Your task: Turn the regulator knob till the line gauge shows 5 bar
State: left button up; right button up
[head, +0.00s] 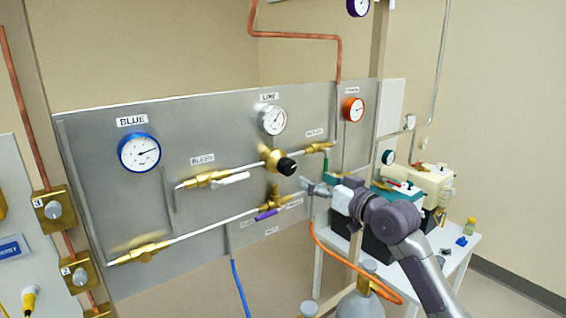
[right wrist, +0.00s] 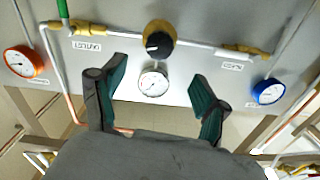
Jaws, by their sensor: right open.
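The regulator (head: 270,156) is a brass body with a black knob (head: 287,166), on the grey panel. The line gauge (head: 272,120) is a white round dial above it, under the LINE label; its reading is too small to tell. My right gripper (head: 308,187) is open and empty, just right of and below the knob in the head view. In the right wrist view, the black knob (right wrist: 158,43) and the line gauge (right wrist: 153,82) show between and beyond the open fingers (right wrist: 156,80), apart from them. My left gripper is not in view.
A blue gauge (head: 139,152) and an orange gauge (head: 353,109) flank the line gauge. A white-handled bleed valve (head: 232,179) and a purple-handled valve (head: 266,214) sit near the knob. A white table (head: 452,257) with equipment stands right.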

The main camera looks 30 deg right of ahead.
aim_at(291, 168)
jog(key=w+p, duration=0.1)
jog(key=w, duration=0.2)
jog(key=w+p, duration=0.1)
jog(key=w, duration=0.2)
jog(key=w+p, duration=0.1)
jog(key=w, duration=0.3)
jog(key=shift+a, duration=0.35)
jog(key=shift+w+a+p, duration=0.1)
jog(key=shift+w+p, duration=0.25)
jog(key=shift+w, duration=0.35)
jog(key=shift+f, duration=0.1)
jog(key=shift+c, duration=0.5)
jog(key=c, duration=1.1)
